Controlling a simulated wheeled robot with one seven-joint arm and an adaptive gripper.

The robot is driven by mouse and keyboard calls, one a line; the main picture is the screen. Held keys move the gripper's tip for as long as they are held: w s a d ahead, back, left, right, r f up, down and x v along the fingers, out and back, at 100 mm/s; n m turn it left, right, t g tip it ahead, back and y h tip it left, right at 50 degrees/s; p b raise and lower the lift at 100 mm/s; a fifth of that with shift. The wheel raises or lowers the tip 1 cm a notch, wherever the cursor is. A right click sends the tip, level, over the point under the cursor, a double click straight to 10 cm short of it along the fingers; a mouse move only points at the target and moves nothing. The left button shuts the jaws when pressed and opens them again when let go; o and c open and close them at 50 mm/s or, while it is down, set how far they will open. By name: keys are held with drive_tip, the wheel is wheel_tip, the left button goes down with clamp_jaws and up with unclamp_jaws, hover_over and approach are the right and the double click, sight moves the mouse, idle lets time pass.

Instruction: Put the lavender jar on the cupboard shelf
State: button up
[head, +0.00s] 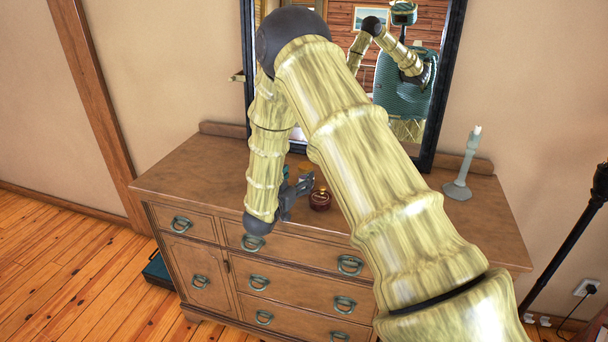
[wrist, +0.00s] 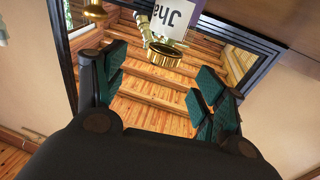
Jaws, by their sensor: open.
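My gripper (head: 296,190) hangs just above the dresser top in the head view, left of a small dark red jar (head: 320,200). In the wrist view its dark green fingers (wrist: 160,78) are spread with a gap between them, and I see nothing held. Beyond the fingertips is a white-sided object with dark lettering (wrist: 172,18) and a gold ring-like part (wrist: 165,53). I cannot tell whether it is real or a reflection. I cannot make out which thing is the lavender jar. No open cupboard shelf shows.
The brown dresser (head: 180,185) has several drawers and a closed door at lower left. A black-framed mirror (head: 447,95) stands behind, reflecting my arm. A pale candlestick (head: 460,175) stands at right. A dark green box (head: 157,270) lies on the floor.

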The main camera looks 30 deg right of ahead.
sight(303, 170)
drive_tip(key=x, duration=0.3)
drive_tip(key=shift+w+a+f+p, duration=0.1)
drive_tip(key=shift+w+f+p, duration=0.1)
drive_tip(key=shift+p, duration=0.15)
drive_tip(key=shift+w+d+r+p, duration=0.25)
drive_tip(key=shift+d+r+p, duration=0.1)
drive_tip(key=shift+d+p, duration=0.2)
drive_tip(key=shift+f+p+x, duration=0.1)
drive_tip(key=shift+p+x, duration=0.35)
drive_tip(key=shift+x, duration=0.45)
drive_tip(key=shift+f+p+x, duration=0.15)
drive_tip(key=shift+p+x, duration=0.3)
drive_tip(key=shift+x, duration=0.5)
drive_tip(key=shift+w+a, duration=0.1)
drive_tip(key=c, duration=1.4)
drive_tip(key=shift+o, duration=0.2)
